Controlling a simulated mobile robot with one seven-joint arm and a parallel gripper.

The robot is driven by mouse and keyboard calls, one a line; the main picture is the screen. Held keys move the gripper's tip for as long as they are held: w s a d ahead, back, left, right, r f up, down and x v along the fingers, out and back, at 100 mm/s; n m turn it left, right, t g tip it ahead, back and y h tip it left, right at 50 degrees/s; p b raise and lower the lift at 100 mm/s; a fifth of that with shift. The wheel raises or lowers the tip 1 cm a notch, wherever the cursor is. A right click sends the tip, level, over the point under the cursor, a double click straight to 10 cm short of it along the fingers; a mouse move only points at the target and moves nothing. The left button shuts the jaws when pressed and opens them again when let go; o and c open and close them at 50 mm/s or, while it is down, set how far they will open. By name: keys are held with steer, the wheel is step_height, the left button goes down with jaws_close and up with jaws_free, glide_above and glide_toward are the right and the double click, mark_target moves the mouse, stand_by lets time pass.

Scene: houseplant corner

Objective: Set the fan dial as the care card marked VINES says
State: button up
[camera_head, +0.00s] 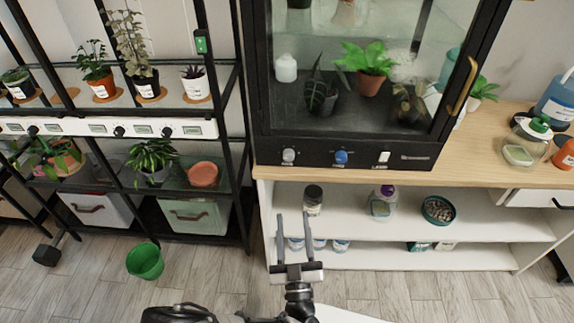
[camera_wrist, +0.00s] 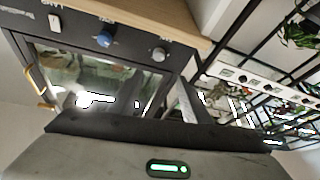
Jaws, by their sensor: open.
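A dark glass-fronted cabinet (camera_head: 350,146) carries a control strip with a grey dial (camera_head: 288,156), a blue dial (camera_head: 341,157) and a white switch (camera_head: 383,157). The wrist view shows them inverted: the grey dial (camera_wrist: 158,54), the blue dial (camera_wrist: 104,39) and the switch (camera_wrist: 55,22). Their labels are too small to read surely, so I cannot tell which dial is the fan's. No card marked VINES is readable. My gripper (camera_head: 293,222) is open and empty, below the control strip in the head view and apart from both dials.
The cabinet stands on a wooden counter (camera_head: 470,150) over white shelves with jars and bottles. A black plant rack (camera_head: 243,150) stands left, with a small green tag (camera_head: 201,42) on its post. A green bucket (camera_head: 145,262) is on the floor. A brass handle (camera_head: 462,88) is on the cabinet door.

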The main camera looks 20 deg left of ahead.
mark_target(289, 158)
steer(key=x, duration=1.6)
steer(key=shift+w+r+b, duration=0.1)
steer(key=shift+w+b, duration=0.2)
steer(key=shift+c, duration=0.2)
steer(key=c, duration=1)
